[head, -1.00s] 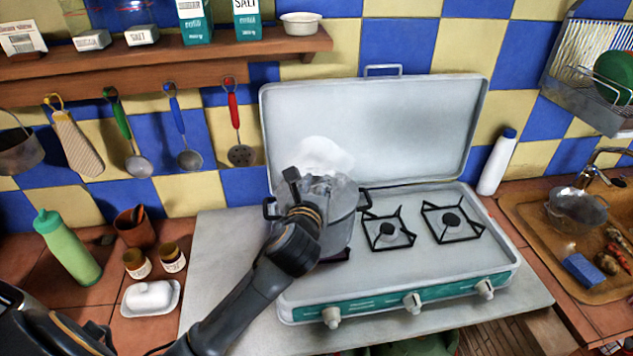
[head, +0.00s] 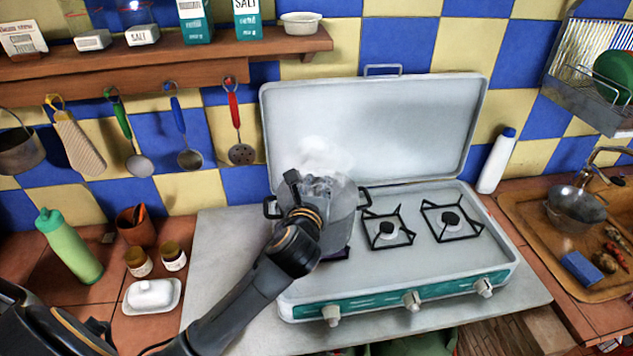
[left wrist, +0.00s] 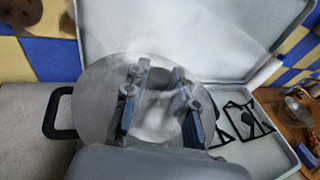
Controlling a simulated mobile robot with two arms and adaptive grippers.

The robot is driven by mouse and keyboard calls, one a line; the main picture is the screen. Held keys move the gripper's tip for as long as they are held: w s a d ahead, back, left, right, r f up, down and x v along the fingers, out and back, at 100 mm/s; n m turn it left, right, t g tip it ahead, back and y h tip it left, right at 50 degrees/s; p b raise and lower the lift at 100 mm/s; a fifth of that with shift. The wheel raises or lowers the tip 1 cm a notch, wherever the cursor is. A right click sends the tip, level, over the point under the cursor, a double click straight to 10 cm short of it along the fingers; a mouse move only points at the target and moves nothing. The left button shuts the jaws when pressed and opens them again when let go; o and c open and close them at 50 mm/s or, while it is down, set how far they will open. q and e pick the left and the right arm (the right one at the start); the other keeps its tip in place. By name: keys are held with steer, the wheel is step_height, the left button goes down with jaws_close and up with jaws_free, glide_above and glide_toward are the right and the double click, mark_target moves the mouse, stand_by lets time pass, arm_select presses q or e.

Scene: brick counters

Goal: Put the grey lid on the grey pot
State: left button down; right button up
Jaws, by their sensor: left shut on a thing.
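The grey pot (head: 341,228) stands on the left burner of the stove, with dark side handles and pale steam around its top. My left gripper (head: 318,187) is directly over the pot, coming in from the left. In the left wrist view its two fingers (left wrist: 160,105) are shut on the grey lid (left wrist: 95,105), which shows as a round grey disc over the pot. A black pot handle (left wrist: 58,113) sticks out to the left of the disc. Steam and the gripper hide the rim, so I cannot tell whether the lid touches it.
The stove's raised cover (head: 375,130) stands behind the pot. Two bare burners (head: 388,231) are to its right. A wooden shelf (head: 150,58) with hanging utensils is at the upper left.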

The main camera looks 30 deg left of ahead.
arm_select(q)
steer(key=shift+p, duration=0.35)
stand_by(0.7)
steer(key=shift+f+p, duration=0.3)
steer(key=shift+p, duration=0.15)
stand_by(0.9)
steer(key=shift+p, duration=0.9)
stand_by(1.3)
steer(key=c, duration=1)
jaws_free()
steer(key=shift+f, duration=0.1)
steer(key=v, duration=1.2)
